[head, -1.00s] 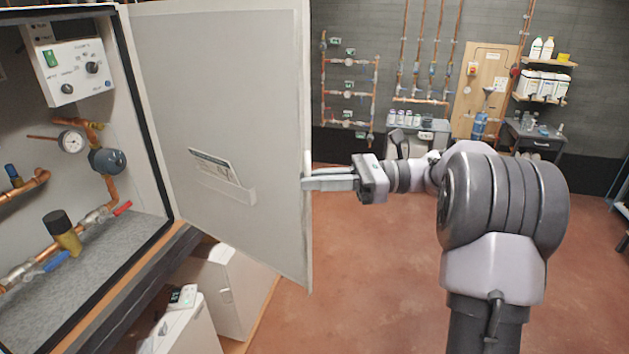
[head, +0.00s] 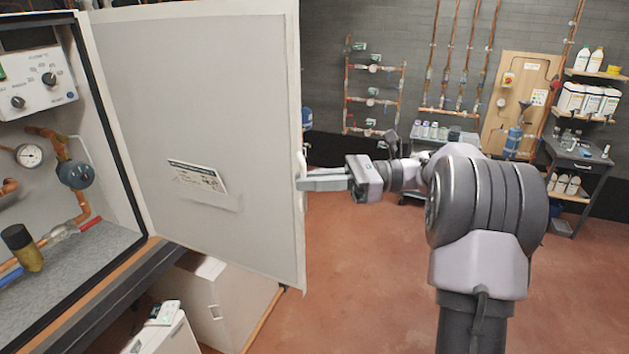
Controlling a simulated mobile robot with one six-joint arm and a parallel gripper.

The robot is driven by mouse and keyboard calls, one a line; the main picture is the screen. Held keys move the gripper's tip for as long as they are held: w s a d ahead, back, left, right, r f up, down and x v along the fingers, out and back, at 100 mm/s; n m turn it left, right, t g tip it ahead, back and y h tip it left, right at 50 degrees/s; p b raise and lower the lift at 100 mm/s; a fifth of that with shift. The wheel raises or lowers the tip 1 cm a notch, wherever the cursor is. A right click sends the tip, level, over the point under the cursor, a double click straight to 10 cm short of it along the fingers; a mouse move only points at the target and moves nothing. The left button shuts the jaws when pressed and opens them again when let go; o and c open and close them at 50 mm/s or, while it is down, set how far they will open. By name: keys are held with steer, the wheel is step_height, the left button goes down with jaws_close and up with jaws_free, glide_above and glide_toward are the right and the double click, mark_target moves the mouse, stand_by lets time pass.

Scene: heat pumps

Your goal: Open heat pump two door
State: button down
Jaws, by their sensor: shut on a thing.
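The heat pump door (head: 205,110) is a large pale grey panel, standing wide open in the head view with its inner face and a paper pocket showing. It is hinged on the right edge of the cabinet (head: 110,150). Inside the cabinet are a control box, a gauge, copper pipes and valves. My gripper (head: 303,181) is shut on the door's free edge, at the handle. The handle itself is mostly hidden behind the door edge.
A grey wall with copper pipework (head: 375,90), a wooden panel (head: 515,100) and shelves of bottles (head: 588,98) is at the back. The red floor (head: 370,270) right of the door is clear.

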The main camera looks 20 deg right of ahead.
steer(key=shift+a+f, duration=0.1)
stand_by(0.3)
steer(key=c, duration=1.8)
jaws_free()
steer(key=shift+w+a+f, duration=0.15)
steer(key=shift+w+a, duration=0.15)
steer(key=shift+w, duration=0.25)
steer(key=shift+s+d, duration=0.15)
